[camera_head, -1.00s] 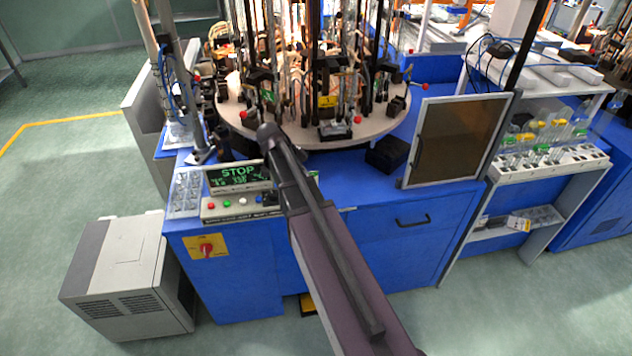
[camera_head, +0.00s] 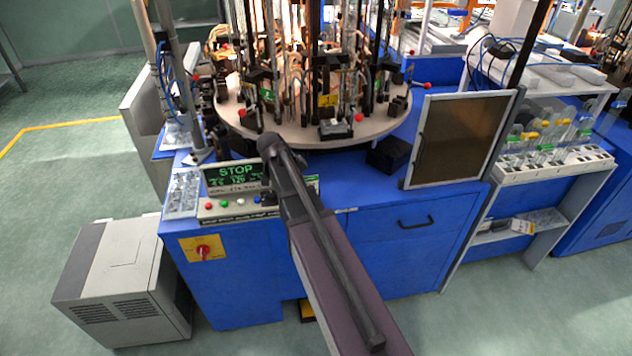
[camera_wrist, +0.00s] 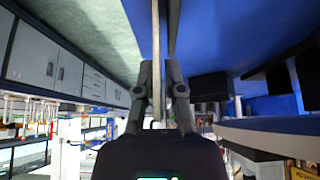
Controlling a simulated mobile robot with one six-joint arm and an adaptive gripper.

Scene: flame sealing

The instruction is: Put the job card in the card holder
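In the wrist view my gripper (camera_wrist: 160,72) has its two dark fingers close together. A thin pale strip (camera_wrist: 157,30) runs up between them and past their tips; it looks like the job card seen edge-on, and its face does not show. In the head view my arm reaches toward the blue machine's front, and its dark end (camera_head: 268,142) is near the round table's front edge. The fingers and the card cannot be made out there. I cannot pick out the card holder for certain in either view.
The blue machine (camera_head: 375,255) carries a round table (camera_head: 290,133) crowded with burners. A STOP display (camera_head: 236,170) and a button panel (camera_head: 232,207) are at its front left. A dark framed panel (camera_head: 460,140) stands at right, beside a glassware rack (camera_head: 550,168). A grey box (camera_head: 120,280) stands on the floor.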

